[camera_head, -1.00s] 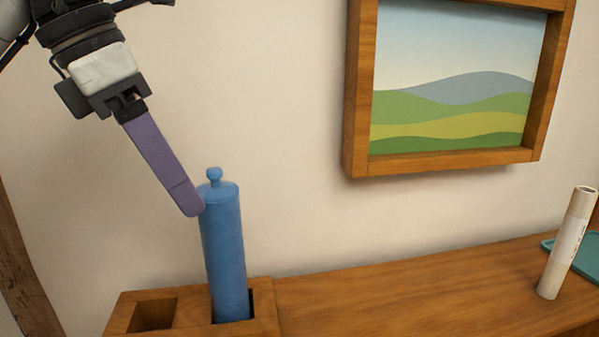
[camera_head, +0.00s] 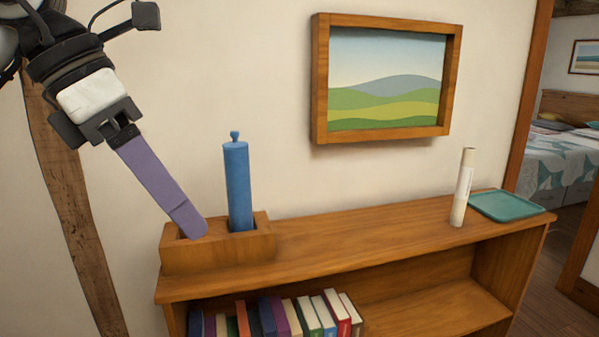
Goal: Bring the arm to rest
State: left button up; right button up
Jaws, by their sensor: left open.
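My left gripper (camera_head: 193,230) comes in from the upper left, dark with a white block and a long purple finger pointing down and right. It is open, with nothing seen held in it; only one finger shows clearly. Its tip appears in front of the left part of a wooden holder (camera_head: 225,253), covering most of the left slot. I cannot tell how far it is from the wood. A blue cylinder (camera_head: 239,190) with a small knob on top stands upright in the holder's right slot, apart from the finger in the picture. My right gripper is not in view.
The holder stands at the left end of a wooden shelf (camera_head: 340,245). A white tube (camera_head: 463,188) stands upright near a teal tray (camera_head: 506,206) at the right. A framed picture (camera_head: 319,80) hangs above. The middle top is clear.

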pick_arm(q)
jog(key=s+d+f+n+g+h, duration=0.1)
jog(key=d+f+g+h, duration=0.2)
jog(key=d+h, duration=0.4)
jog(key=s+d+f+n+g+h, duration=0.1)
jog(key=s+d+f+g+h, duration=0.25)
jog(key=d, duration=0.65)
jog(key=w+a+f+n+t+h, duration=0.25)
jog(key=w+f+n+t, duration=0.3)
jog(key=n+t, duration=0.55)
jog(key=w+a+f+n+t+h, duration=0.1)
jog(key=w+a+f+n+t, duration=0.45)
jog(key=n, duration=0.75)
jog(key=w+a+f+n+t+y, duration=0.25)
jog(key=f+n+t+y, duration=0.35)
jog(key=f+n+y, duration=0.35)
jog(key=s+a+f+n+g+y, duration=0.35)
jog(key=s+f, duration=0.25)
jog(key=f, duration=0.5)
jog(key=s+a+f+n+g+y, duration=0.2)
jog(key=s+a+f+n, duration=0.25)
jog(key=f, duration=0.65)
jog(key=s+a+f+n+g+y, duration=0.1)
jog(key=s+f+g, duration=0.3)
jog(key=s+f, duration=0.6)
jog(key=s, duration=0.3)
jog(key=shift+s+y, duration=0.15)
jog(key=shift+y, duration=0.15)
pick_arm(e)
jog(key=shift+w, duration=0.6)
